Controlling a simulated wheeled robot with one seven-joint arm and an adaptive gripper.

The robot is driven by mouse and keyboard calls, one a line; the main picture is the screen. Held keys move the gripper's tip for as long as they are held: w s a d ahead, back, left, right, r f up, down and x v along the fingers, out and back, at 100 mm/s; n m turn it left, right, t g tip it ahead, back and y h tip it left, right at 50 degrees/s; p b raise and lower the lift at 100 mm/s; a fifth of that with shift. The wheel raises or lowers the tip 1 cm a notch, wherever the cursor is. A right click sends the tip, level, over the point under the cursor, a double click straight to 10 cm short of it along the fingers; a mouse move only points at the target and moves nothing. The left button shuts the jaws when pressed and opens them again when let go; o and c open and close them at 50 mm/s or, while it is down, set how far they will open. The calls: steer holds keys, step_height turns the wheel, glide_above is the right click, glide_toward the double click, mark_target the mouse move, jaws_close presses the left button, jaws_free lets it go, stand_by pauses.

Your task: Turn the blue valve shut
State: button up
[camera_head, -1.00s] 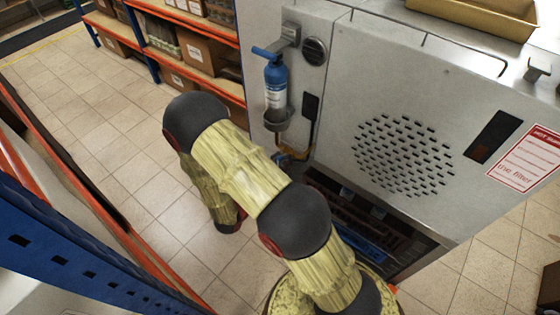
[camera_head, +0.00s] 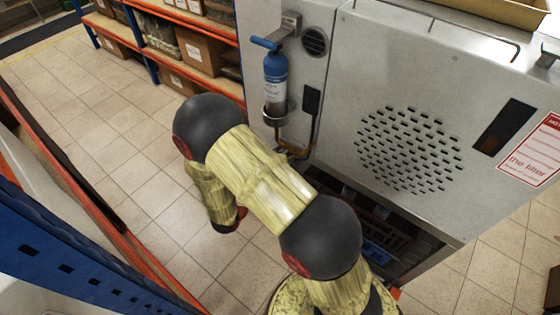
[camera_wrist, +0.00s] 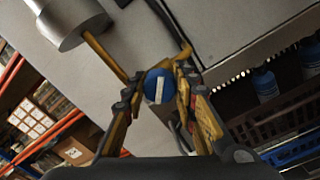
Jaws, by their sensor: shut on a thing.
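The blue valve (camera_wrist: 158,86) shows in the wrist view as a round blue knob with a white bar across its face. It sits on a brass-coloured pipe (camera_wrist: 104,56) that runs down from a grey metal cup (camera_wrist: 70,18). My gripper (camera_wrist: 160,88) is shut on the knob, one yellow finger on each side. The white bar stands nearly upright in the wrist picture. In the head view the knob and my fingers cannot be made out. The brass pipe (camera_head: 296,152) shows there below the canister, at the machine's lower left.
A grey machine (camera_head: 345,60) with a round vent grille fills the right side. A blue-topped canister (camera_head: 275,75) hangs on its left face. An orange-edged shelf with boxes (camera_head: 200,47) stands behind. A blue rack beam (camera_head: 70,255) is close at the left. Tiled floor (camera_head: 120,120) lies between.

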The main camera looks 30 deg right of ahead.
steer(key=m+b, duration=0.1)
steer(key=m, duration=0.1)
steer(key=m+b, duration=0.2)
steer(key=shift+f+m, duration=0.2)
steer(key=shift+m, duration=0.2)
steer(key=m+b, duration=0.4)
steer(key=shift+m+g, duration=0.3)
steer(key=shift+m, duration=0.1)
steer(key=shift+r, duration=0.1)
steer(key=o, duration=1.2)
steer(key=shift+c, duration=0.2)
steer(key=v, duration=1.2)
